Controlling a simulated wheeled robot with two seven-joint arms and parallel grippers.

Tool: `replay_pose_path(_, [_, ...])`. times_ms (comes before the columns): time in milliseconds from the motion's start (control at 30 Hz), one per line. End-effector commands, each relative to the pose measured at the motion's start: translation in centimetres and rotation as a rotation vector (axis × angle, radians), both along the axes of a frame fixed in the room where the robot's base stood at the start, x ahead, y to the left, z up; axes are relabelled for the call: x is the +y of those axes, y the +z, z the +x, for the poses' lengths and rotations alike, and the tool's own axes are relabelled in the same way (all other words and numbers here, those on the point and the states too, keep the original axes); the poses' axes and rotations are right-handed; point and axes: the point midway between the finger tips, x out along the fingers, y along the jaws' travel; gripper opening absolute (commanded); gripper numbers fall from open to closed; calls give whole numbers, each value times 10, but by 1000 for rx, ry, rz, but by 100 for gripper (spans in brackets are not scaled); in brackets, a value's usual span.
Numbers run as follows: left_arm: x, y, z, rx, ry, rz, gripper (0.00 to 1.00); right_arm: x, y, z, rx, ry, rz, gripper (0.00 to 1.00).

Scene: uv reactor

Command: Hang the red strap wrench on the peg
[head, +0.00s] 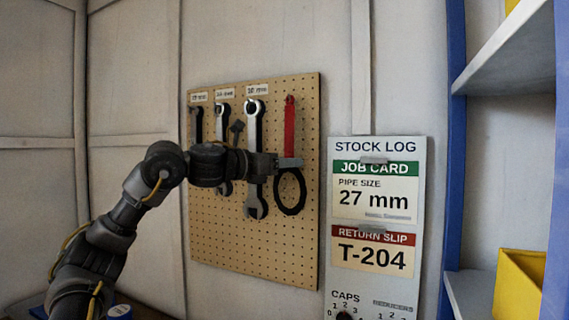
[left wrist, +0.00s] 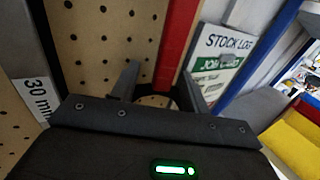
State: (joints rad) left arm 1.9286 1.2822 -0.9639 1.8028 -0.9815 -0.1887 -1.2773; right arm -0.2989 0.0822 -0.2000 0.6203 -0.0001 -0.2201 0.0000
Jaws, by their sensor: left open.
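The red strap wrench (head: 290,122) is upright against the pegboard, at the right end of the row of tools. Its red handle is up and its black strap loop (head: 303,196) hangs below. A small dark spot near the top of the handle may be the peg; the peg itself is not clear. My left gripper (head: 291,163) is at the lower end of the handle, just above the loop. In the left wrist view the red handle (left wrist: 177,40) runs up between the two spread fingers of my left gripper (left wrist: 158,88), with gaps at both sides. My right gripper is not in view.
Several metal wrenches, one a large wrench (head: 254,150), hang on the pegboard (head: 235,245) left of the strap wrench, partly behind my arm. A stock log board (head: 345,280) stands close at the right. Beyond it are a blue-framed shelf (head: 510,55) and a yellow bin (head: 518,285).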

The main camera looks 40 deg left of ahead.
Motion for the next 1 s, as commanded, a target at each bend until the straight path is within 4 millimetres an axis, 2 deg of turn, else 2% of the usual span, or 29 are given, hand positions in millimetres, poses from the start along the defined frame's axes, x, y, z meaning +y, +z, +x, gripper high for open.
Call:
replay_pose_path(167, [1,-1,-5,-1,-1,1,46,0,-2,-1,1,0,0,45])
replay_pose_path(267, [3,-1,-17,-3,-2,1,46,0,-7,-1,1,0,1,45])
replay_pose_path(500, [13,-1,-64,-5,0,2,46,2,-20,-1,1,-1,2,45])
replay_pose_path(700, [19,0,-94,-2,-1,2,46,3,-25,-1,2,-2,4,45])
replay_pose_path(833, [21,0,-104,-1,0,2,46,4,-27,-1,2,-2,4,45])
replay_pose_path(1000, [22,1,-107,-1,-1,1,46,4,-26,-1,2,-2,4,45])
